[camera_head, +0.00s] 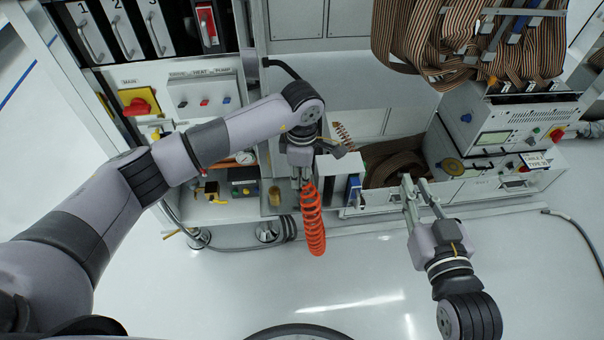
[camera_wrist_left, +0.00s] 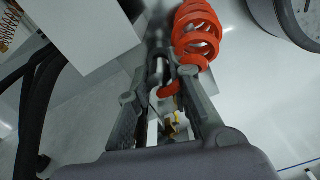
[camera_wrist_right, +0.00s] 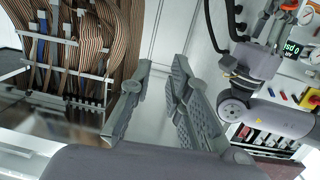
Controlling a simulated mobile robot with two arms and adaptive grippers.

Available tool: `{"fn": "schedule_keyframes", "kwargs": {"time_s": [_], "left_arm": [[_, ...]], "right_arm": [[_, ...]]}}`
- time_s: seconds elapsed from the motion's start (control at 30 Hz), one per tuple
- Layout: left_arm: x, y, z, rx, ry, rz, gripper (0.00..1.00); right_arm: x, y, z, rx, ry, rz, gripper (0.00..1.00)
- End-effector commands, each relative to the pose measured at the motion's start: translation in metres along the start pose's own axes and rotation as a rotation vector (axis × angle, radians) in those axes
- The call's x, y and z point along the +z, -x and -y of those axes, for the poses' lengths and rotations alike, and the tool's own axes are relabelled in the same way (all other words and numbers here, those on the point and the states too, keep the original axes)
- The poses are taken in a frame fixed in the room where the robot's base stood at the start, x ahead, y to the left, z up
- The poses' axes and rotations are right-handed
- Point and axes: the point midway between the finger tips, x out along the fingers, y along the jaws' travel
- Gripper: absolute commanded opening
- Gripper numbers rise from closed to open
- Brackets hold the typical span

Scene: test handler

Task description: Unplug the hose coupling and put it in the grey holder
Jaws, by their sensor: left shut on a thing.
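My left gripper (camera_head: 302,182) is shut on the hose coupling, which is mostly hidden between the fingers in the head view. In the left wrist view a metallic part of the coupling (camera_wrist_left: 157,72) shows between the fingers (camera_wrist_left: 160,95). An orange coiled hose (camera_head: 312,220) hangs beside the gripper; it also shows in the left wrist view (camera_wrist_left: 199,32). A small grey open box (camera_head: 272,198), possibly the grey holder, is just left of the left gripper. Whether the coupling is still plugged in cannot be told.
A bench with a yellow and red main switch (camera_head: 138,103) and a control box (camera_head: 205,88) stands on the left. A white box with blue parts (camera_head: 352,188) is close right of the left gripper. Instruments (camera_head: 490,140) and ribbon cables (camera_head: 425,40) are at right. The front floor is clear.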

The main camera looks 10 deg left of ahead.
Motion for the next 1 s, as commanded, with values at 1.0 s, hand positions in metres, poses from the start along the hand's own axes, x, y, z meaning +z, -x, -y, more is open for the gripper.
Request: {"fn": "schedule_keyframes", "kwargs": {"time_s": [1.0], "left_arm": [[0.0,-0.008,0.0,0.0,0.0,0.0,0.0]], "right_arm": [[-0.028,-0.002,0.004,-0.009,-0.002,-0.145,0.17]]}}
